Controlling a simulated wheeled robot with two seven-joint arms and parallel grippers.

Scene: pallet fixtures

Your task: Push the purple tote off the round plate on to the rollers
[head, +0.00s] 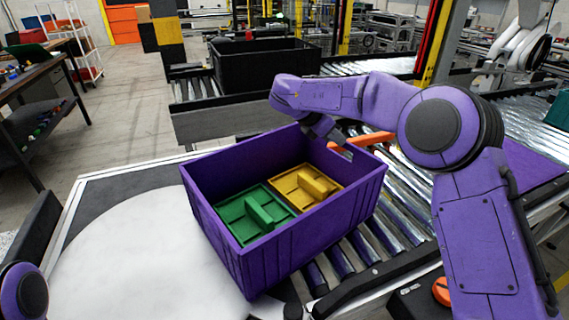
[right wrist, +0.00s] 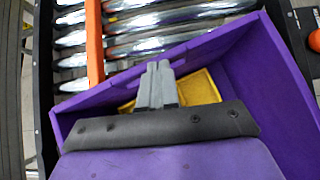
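The purple tote (head: 290,250) sits askew, its left part at the edge of the white round plate (head: 140,260) and its right part over the metal rollers (head: 395,225). Inside lie a green part (head: 252,215) and a yellow part (head: 305,186). My right gripper (head: 340,142) is at the tote's far wall, near the rim. In the right wrist view its two grey fingers (right wrist: 157,84) are together with nothing between them, in front of the tote wall (right wrist: 245,50). Whether they touch the wall is unclear. My left gripper is out of view; only a bit of that arm shows at lower left.
An orange bar (head: 362,139) crosses the rollers just beyond the tote. A black crate (head: 265,65) stands on the conveyor behind. A black-railed roller line (head: 385,275) runs at front right. A workbench (head: 40,85) is at far left.

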